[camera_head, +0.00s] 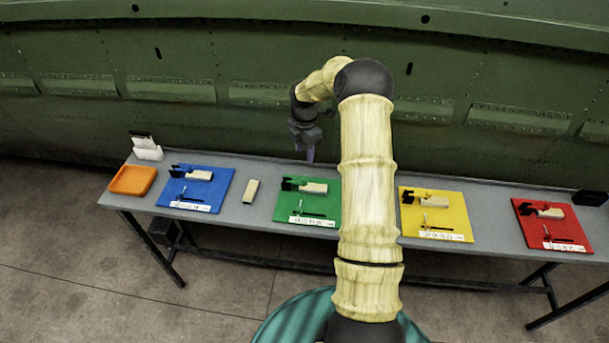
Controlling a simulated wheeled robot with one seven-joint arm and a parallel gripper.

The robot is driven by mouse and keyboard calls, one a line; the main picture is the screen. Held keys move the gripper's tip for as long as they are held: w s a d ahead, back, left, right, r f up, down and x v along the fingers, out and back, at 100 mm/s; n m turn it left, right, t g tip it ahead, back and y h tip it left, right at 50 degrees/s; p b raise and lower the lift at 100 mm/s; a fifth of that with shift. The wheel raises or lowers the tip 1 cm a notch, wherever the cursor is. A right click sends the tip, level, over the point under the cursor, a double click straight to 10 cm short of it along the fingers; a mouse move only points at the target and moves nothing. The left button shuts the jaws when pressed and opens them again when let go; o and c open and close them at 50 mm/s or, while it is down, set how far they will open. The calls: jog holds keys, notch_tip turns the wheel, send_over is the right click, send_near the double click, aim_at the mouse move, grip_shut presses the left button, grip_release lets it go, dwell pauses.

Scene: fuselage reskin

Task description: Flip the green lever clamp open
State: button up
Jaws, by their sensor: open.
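The green mat (318,222) lies on the grey table, partly hidden at its right by my arm. On it sits the green station's lever clamp (294,184), a black clamp body with a pale block (314,188) at its right. A thin black bar and a white label lie along the mat's front. My gripper (309,153) hangs above the back of the table, above and behind the clamp, and apart from it. Its fingers point down and look empty. The clamp is too small to tell its lever's position for certain.
Similar clamps stand on a blue mat (217,183), a yellow mat (453,215) and a red mat (572,232). An orange tray (132,181) and a loose pale block (252,190) are at the left. The green riveted fuselage wall (220,60) rises behind the table.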

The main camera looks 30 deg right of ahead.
aim_at(305, 178)
notch_tip(305, 178, down, 13)
jog(key=p, duration=0.4)
jog(key=shift+r, duration=0.1)
grip_shut()
